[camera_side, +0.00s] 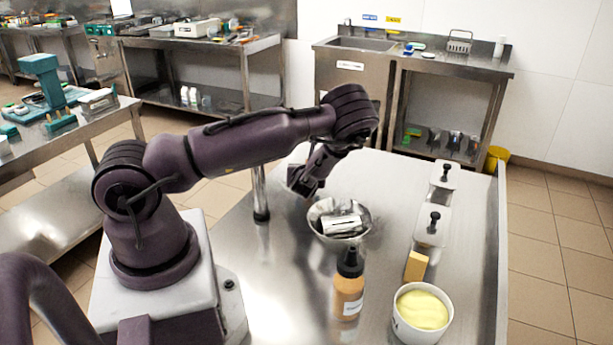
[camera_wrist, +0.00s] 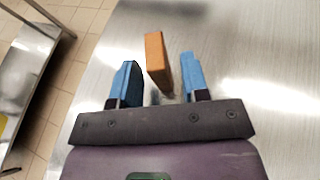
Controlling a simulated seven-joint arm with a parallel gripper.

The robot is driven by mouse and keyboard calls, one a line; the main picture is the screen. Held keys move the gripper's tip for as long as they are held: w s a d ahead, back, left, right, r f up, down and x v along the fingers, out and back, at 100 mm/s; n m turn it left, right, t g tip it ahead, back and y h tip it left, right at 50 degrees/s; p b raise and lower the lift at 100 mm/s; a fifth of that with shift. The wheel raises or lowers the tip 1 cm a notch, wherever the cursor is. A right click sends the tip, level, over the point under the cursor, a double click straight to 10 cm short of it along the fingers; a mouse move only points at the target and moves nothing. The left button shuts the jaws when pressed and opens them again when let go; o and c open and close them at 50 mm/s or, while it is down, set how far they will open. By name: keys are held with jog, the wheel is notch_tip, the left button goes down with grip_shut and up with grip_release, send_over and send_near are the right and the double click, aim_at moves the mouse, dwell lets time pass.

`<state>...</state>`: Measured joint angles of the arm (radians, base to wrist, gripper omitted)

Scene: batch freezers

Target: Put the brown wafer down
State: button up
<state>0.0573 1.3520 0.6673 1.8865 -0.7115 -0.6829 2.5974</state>
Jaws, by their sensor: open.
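My gripper (camera_side: 303,184) is low over the left part of the steel table, behind the metal bowl in the side view. In the wrist view its two blue fingers (camera_wrist: 160,63) are apart. The brown wafer (camera_wrist: 157,62), an orange-brown block, shows between them, slightly tilted in the picture. Narrow gaps show on both sides of it, and I cannot tell whether either finger touches it. It appears to stand on the table. In the side view I cannot make out this wafer at my gripper.
An orange bottle (camera_side: 349,291), a tub of yellow cream (camera_side: 421,312) and lidded containers (camera_side: 431,228) are nearer or right. The table's far middle is clear. Its edge (camera_wrist: 94,62) is left.

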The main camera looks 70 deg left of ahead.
jog(key=v, duration=1)
